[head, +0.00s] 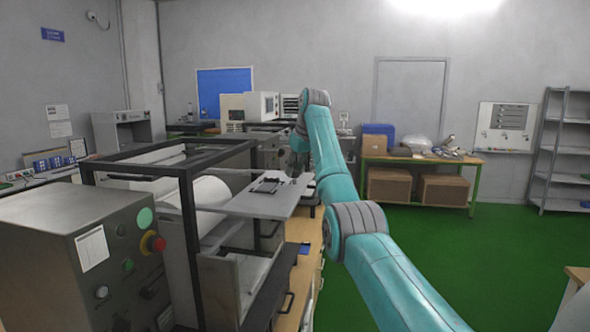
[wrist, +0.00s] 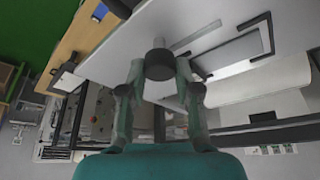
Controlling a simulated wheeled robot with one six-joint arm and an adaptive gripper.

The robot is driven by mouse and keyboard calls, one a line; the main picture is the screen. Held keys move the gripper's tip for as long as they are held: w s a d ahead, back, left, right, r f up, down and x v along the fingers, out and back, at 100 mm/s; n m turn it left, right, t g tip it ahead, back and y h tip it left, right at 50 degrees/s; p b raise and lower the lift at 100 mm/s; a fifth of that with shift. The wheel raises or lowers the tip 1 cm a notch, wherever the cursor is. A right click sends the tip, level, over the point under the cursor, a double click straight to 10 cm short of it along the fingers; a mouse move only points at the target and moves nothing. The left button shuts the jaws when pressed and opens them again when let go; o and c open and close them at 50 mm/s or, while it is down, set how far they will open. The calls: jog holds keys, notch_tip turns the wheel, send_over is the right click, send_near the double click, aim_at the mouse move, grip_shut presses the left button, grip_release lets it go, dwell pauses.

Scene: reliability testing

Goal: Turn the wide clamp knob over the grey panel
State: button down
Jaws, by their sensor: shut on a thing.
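The wide clamp knob (wrist: 160,65) is a short dark cylinder in the middle of the wrist view, over the pale grey panel (wrist: 120,50). My gripper (wrist: 160,72) has one finger on each side of the knob and is shut on it. In the head view the grey panel (head: 258,203) juts out level from the machine, with a small dark frame lying on it. My arm reaches to the panel's far side there. The knob and fingertips cannot be made out in the head view.
A black frame (head: 188,215) stands around a white roller (head: 205,195) left of the panel. A control box (head: 75,265) with a red button is at near left. A wooden bench (head: 440,160) with boxes stands at the back right.

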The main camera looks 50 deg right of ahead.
jog(key=shift+m, duration=0.4)
jog(key=m+h, duration=0.1)
jog(key=m, duration=0.2)
jog(key=shift+a+m+g+h, duration=0.1)
jog(key=shift+m+g+h, duration=0.2)
jog(key=shift+g, duration=0.1)
jog(key=m+g, duration=0.1)
jog(key=m, duration=0.2)
jog(key=shift+m+h, duration=0.4)
jog(key=m, duration=0.2)
jog(key=m+g+h, duration=0.1)
jog(key=m, duration=0.1)
jog(key=shift+w+g, duration=0.1)
jog(key=shift+g, duration=0.2)
jog(key=shift+m+g, duration=0.5)
jog(key=shift+m, duration=1.7)
jog(key=c, duration=0.8)
grip_release()
jog(key=shift+n, duration=0.4)
